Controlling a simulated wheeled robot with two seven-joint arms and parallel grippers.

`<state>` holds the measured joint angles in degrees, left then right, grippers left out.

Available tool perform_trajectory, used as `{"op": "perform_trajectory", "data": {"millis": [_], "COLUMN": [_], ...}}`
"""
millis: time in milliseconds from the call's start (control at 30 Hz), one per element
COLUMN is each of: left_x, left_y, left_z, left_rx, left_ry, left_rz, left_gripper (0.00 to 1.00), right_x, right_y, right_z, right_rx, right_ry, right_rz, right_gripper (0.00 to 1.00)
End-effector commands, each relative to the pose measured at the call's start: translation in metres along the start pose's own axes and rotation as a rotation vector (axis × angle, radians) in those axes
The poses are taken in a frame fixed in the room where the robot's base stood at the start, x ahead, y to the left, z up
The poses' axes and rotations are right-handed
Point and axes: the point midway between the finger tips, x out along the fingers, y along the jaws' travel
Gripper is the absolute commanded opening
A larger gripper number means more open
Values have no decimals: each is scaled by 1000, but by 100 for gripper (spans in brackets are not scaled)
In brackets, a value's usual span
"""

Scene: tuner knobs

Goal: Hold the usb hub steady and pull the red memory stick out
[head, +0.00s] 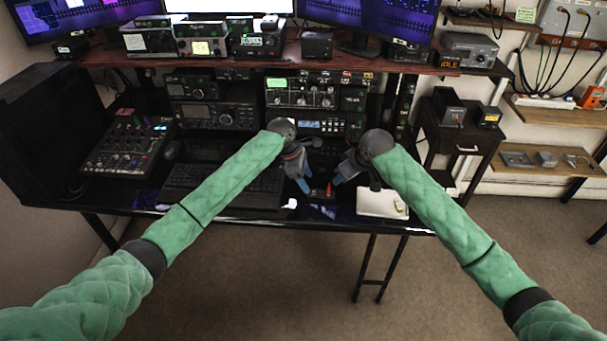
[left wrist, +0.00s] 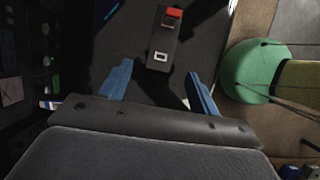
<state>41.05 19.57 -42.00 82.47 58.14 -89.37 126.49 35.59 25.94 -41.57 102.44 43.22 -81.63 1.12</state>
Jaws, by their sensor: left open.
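The usb hub (left wrist: 163,40) shows in the left wrist view as a small dark box with a light-rimmed port on its near part. The red memory stick (left wrist: 172,13) stands at the hub's far end. In the head view the stick is a small red spot (head: 329,190) between my two grippers; the hub is too dark there to make out clearly. My left gripper (left wrist: 158,88) is open and empty, its blue fingertips apart and short of the hub. My right gripper (head: 352,181) is right of the stick in the head view, apart from it; its finger gap is unclear.
A pale flat case (head: 382,204) lies on the dark desk right of the hub. Radio equipment (head: 318,92) lines the back. The desk's front edge is close.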

Motion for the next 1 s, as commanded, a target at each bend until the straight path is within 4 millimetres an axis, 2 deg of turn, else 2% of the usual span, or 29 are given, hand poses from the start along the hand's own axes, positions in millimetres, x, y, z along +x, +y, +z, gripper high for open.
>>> {"op": "perform_trajectory", "data": {"millis": [100, 333, 500, 767, 800, 1000], "left_x": [18, 44, 53, 55, 55, 54], "left_y": [0, 0, 0, 0, 0, 0], "left_z": [0, 0, 0, 0, 0, 0], "left_rx": [0, 2, 2, 2, 2, 2], "left_ry": [1, 0, 0, 0, 0, 0], "left_rz": [-2, 0, 1, 1, 1, 1], "left_gripper": [62, 62, 62, 62, 60, 21], "right_x": [0, 0, 0, 0, 0, 0], "right_y": [0, 0, 0, 0, 0, 0], "right_z": [0, 0, 0, 0, 0, 0], "right_rx": [0, 0, 0, 0, 0, 0], "right_ry": [0, 0, 0, 0, 0, 0], "right_rz": [0, 0, 0, 0, 0, 0], "right_gripper": [36, 36, 36, 36, 36, 36]}}
